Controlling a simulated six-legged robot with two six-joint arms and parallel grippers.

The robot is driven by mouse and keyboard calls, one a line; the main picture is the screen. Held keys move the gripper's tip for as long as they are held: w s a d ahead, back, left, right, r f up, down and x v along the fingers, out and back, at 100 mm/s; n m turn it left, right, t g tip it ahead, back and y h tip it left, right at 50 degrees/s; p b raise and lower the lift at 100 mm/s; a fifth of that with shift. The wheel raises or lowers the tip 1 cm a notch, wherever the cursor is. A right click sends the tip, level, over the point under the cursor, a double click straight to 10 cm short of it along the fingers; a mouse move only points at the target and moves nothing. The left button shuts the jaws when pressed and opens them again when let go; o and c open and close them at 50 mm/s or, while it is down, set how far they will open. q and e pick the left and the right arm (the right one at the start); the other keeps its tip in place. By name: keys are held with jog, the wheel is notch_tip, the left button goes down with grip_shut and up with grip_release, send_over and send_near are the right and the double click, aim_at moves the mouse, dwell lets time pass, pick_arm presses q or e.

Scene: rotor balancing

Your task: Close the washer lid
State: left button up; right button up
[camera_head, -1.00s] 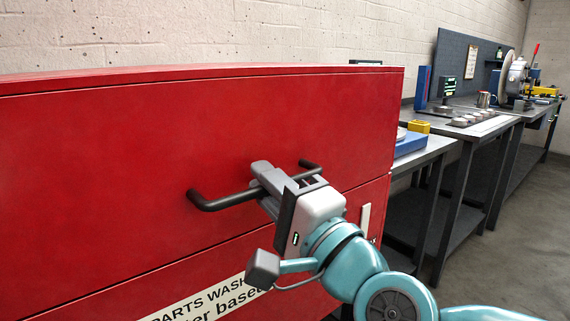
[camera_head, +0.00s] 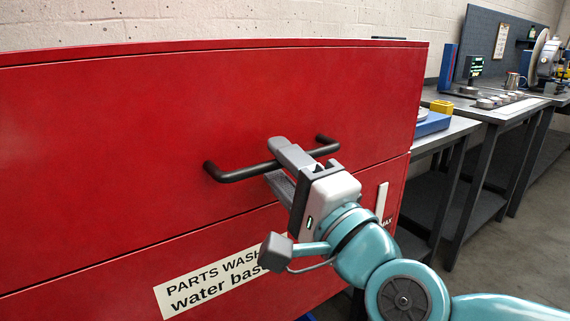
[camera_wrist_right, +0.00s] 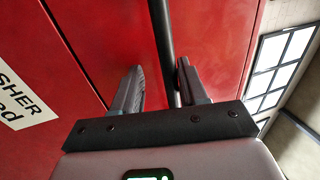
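The washer lid (camera_head: 120,140) is the large red panel filling the left of the head view. It sits above a thin seam over the red washer body (camera_head: 90,275), and looks flush with it. A dark bar handle (camera_head: 235,174) stands out from the lid. My right gripper (camera_head: 281,168) is at the handle, with one finger above the bar and one below. In the right wrist view the fingers (camera_wrist_right: 158,85) are apart, with the handle bar (camera_wrist_right: 161,35) passing between them, nearer the right finger. My left gripper is not in view.
A white label (camera_head: 215,280) is on the washer front, partly hidden by my right arm. To the right stand metal workbenches (camera_head: 475,112) with a blue device (camera_head: 432,124) and a yellow block (camera_head: 441,106). A brick wall is behind. Grey floor shows at the right.

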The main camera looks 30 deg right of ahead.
jog(key=v, duration=1.6)
jog(key=shift+s, duration=0.1)
dwell(0.4)
